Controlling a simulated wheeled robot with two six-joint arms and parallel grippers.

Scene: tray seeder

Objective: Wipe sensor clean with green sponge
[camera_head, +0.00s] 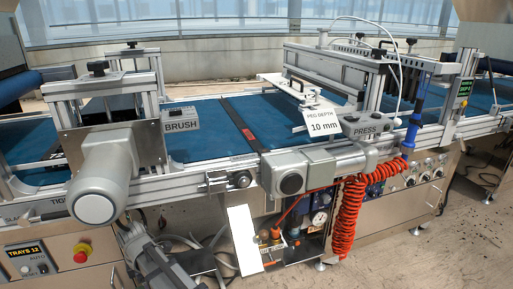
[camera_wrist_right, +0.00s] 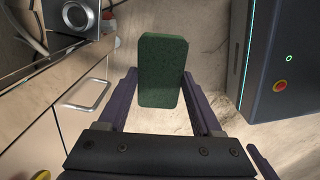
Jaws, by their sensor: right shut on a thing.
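A dark green sponge (camera_wrist_right: 162,72) stands upright between the two purple fingers of my right gripper (camera_wrist_right: 160,88) in the right wrist view. The gripper is shut on it, and the sponge is clear of other things. My grippers and the sponge do not show in the head view. A small dark round fitting (camera_head: 243,180) sits on the front rail of the conveyor in the head view. I cannot tell for sure whether it is the sensor.
A conveyor with a blue belt (camera_head: 195,147) runs across the head view, with brush and press stations over it. A coiled red hose (camera_head: 346,220) hangs in front. A dark cabinet (camera_wrist_right: 286,60) stands at right in the wrist view, and a steel handle (camera_wrist_right: 88,97) is at left.

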